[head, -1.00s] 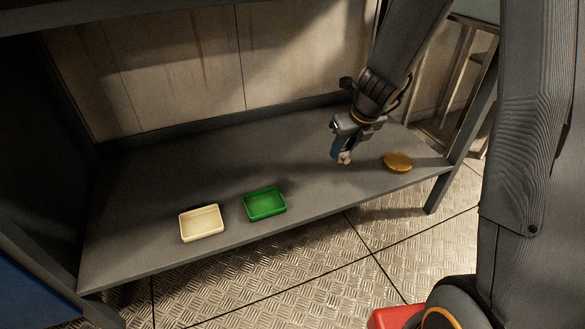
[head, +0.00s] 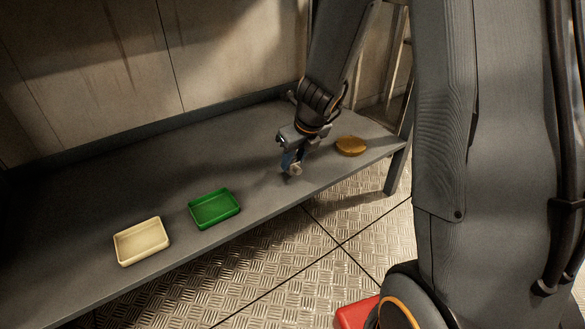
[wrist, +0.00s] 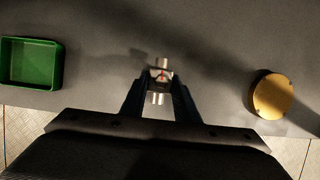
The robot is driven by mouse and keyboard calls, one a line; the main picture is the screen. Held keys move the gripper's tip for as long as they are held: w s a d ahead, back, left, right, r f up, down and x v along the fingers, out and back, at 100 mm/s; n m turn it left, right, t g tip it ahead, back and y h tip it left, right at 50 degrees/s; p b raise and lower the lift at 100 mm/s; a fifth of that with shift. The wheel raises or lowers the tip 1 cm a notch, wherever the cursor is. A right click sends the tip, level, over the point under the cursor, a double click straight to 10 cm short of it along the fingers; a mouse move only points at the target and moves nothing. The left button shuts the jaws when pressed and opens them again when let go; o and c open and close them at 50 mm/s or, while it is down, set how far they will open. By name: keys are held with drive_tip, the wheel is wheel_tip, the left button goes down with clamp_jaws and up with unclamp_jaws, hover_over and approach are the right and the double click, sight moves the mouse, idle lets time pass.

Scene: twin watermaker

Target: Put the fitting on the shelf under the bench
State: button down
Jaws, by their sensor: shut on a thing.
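The fitting (wrist: 161,75) is a small metallic piece with short cylindrical ends and a red mark on its middle. My gripper (head: 292,169) is shut on it, with one finger on each side in the wrist view (wrist: 160,84). The grey shelf under the bench (head: 150,190) lies beneath my gripper. The fitting is over the shelf near its front edge, to the right of the green tray. I cannot tell whether it touches the surface.
A green tray (head: 230,213) and a cream tray (head: 123,250) stand empty at the shelf's front, left of my gripper. A round yellow-brown object (head: 351,146) lies to the right. A red object (head: 355,312) is low in the foreground. The shelf's middle is bare.

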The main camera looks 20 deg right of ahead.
drive_tip(key=shift+f+b, duration=0.45)
drive_tip(key=shift+f, duration=0.25)
drive_tip(key=shift+f, duration=0.1)
drive_tip(key=c, duration=1.4)
unclamp_jaws()
drive_tip(key=shift+f, duration=0.1)
drive_tip(key=shift+o, duration=0.2)
